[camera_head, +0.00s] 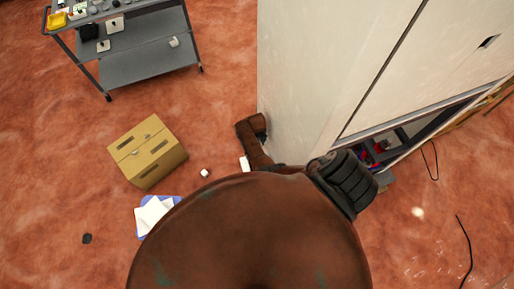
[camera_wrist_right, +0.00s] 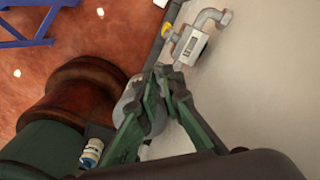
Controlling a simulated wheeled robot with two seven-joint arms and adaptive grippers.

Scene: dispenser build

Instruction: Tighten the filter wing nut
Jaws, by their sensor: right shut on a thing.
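In the right wrist view my right gripper (camera_wrist_right: 166,76) has its green fingers close together at the tips, beside a pale wall. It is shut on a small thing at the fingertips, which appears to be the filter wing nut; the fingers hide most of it. A rounded grey body (camera_wrist_right: 130,95), perhaps the filter, sits just left of the fingers and is partly covered by them. My left gripper is in neither view. In the head view my own brown body covers the bottom middle, and neither gripper's fingers can be made out.
A grey pipe with a meter (camera_wrist_right: 190,46) runs along the wall past the fingertips. A white cabinet (camera_head: 330,60) stands at the right. A grey cart (camera_head: 145,65) is at the top left. A cardboard box (camera_head: 148,151) and papers (camera_head: 153,214) lie on the red floor.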

